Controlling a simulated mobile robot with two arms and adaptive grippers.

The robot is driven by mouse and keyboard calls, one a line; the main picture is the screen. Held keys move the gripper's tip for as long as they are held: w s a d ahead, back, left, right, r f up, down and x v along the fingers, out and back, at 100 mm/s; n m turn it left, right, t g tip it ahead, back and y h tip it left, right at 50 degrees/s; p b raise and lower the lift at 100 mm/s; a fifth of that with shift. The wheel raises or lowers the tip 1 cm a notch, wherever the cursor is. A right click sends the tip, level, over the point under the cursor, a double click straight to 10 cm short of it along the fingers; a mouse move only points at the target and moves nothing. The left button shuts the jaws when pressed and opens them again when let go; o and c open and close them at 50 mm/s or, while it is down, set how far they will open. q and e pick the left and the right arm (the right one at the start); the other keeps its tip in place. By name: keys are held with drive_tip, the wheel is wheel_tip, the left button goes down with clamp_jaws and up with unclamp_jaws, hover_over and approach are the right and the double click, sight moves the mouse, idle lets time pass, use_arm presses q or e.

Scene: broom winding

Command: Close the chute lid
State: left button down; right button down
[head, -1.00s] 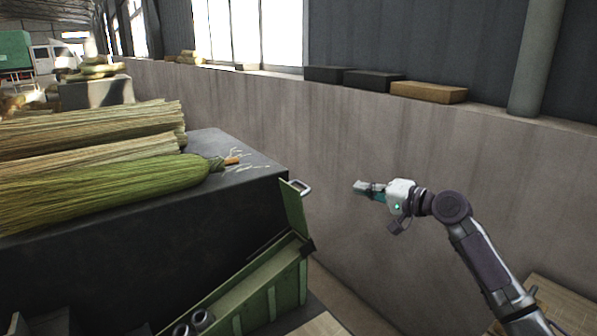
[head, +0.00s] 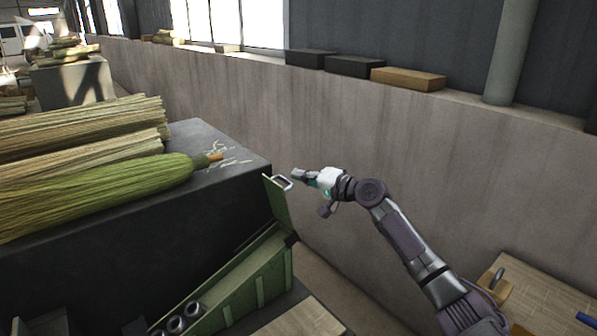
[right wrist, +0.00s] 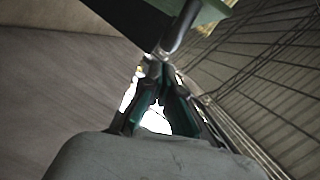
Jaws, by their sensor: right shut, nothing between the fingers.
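The green chute lid (head: 277,201) stands raised at the right end of the green chute (head: 245,286) in the head view. A metal handle (head: 284,183) sits on its top edge. My right gripper (head: 297,174) is shut and empty, its fingertips close by the handle on the right. In the right wrist view the closed fingertips (right wrist: 159,66) are just below the handle (right wrist: 180,30), with the lid's green edge (right wrist: 208,10) above. I cannot tell whether the fingers touch the handle. My left gripper is not in view.
A dark table (head: 208,137) with broom heads (head: 100,195) stands behind the chute. Metal rollers (head: 184,316) sit at its lower end. A concrete wall (head: 400,140) runs behind my right arm. A wooden board (head: 540,297) with small items lies at lower right.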

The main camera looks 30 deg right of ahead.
drive_tip(key=shift+a+f, duration=0.2)
drive_tip(key=shift+a, duration=0.2)
drive_tip(key=shift+a, duration=0.1)
